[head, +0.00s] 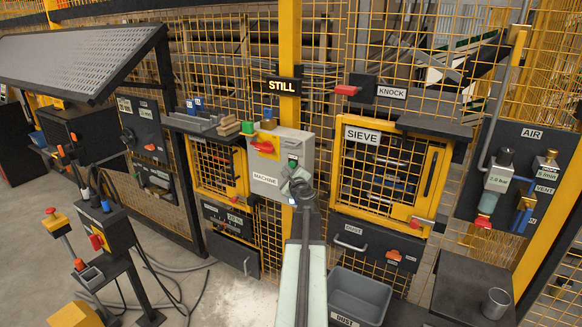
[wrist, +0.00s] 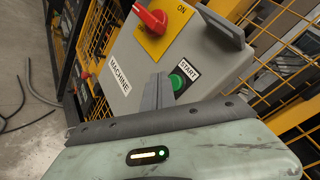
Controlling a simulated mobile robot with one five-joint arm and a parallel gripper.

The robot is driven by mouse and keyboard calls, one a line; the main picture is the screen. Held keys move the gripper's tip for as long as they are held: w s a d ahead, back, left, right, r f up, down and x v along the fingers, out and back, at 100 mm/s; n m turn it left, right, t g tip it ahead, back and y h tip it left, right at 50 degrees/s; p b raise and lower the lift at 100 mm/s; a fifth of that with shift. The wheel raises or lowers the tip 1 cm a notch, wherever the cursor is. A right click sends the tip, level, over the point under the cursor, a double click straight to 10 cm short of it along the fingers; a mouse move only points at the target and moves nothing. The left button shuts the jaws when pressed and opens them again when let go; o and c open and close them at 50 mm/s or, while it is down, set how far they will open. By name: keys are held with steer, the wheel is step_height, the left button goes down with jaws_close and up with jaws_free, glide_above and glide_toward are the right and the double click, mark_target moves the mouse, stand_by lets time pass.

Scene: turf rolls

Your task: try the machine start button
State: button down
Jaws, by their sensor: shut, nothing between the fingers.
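The grey machine box (head: 284,135) hangs on the yellow post and carries a MACHINE label. It also fills the middle of the wrist view (wrist: 142,65). The green start button (wrist: 177,82) sits under a START label and shows small in the head view (head: 293,159). A red rotary switch (wrist: 151,19) on a yellow plate marked ON is up and left of the button. My gripper (wrist: 158,80) is shut and empty. Its tips appear just left of the button in the wrist view; I cannot tell if they touch the box. In the head view my gripper (head: 298,182) covers the box's lower right.
A grey dust bin (head: 360,293) stands below. A pedestal with red controls (head: 102,235) is at left. Yellow mesh surrounds the box.

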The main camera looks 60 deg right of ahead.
stand_by(0.7)
steer(key=shift+d, duration=0.45)
steer(key=shift+d, duration=0.45)
stand_by(0.4)
steer(key=shift+a, duration=0.9)
steer(key=shift+a, duration=0.1)
steer(key=a, duration=0.4)
steer(key=shift+a, duration=0.4)
steer(key=shift+w, duration=0.1)
stand_by(0.4)
